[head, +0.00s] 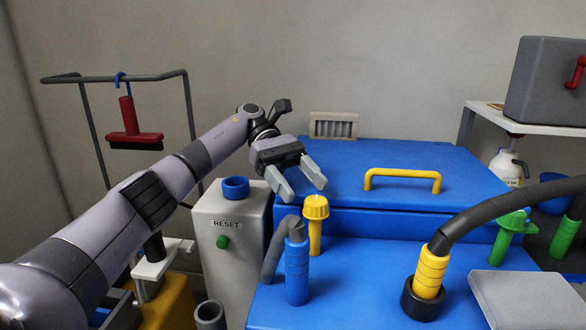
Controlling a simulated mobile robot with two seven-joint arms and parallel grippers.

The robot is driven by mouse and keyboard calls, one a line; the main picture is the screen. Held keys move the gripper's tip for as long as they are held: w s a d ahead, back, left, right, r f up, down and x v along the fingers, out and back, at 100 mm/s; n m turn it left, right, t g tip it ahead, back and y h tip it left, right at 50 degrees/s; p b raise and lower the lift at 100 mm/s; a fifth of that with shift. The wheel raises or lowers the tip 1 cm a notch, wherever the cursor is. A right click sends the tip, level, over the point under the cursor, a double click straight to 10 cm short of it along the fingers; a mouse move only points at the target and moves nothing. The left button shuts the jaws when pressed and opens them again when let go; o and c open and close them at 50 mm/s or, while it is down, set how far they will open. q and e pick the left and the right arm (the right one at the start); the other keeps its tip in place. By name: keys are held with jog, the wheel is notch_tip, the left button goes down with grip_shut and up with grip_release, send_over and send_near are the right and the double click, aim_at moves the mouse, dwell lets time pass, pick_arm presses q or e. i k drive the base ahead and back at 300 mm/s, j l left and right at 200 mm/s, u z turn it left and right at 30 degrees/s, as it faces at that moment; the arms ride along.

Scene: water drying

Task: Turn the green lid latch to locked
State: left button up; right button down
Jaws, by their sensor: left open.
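The green latch (512,221) stands at the front right edge of the blue lid (440,163). Its bar appears to point sideways, but the locked position is not readable. The lid is down on the blue box and has a yellow handle (402,173) on top. My left gripper (306,192) is open and empty above the lid's front left corner, far to the left of the green latch. It hangs just above a yellow knob-like latch (315,222). My right gripper is not in view.
A dark hose with a yellow connector (431,272) arches across the front right. A blue connector (297,270) stands in front of the yellow latch. A grey panel (528,300) lies at front right. A grey RESET box (228,265) stands left, and a shelf (520,122) back right.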

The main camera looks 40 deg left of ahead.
aim_at(511, 223)
jog(key=k, duration=1)
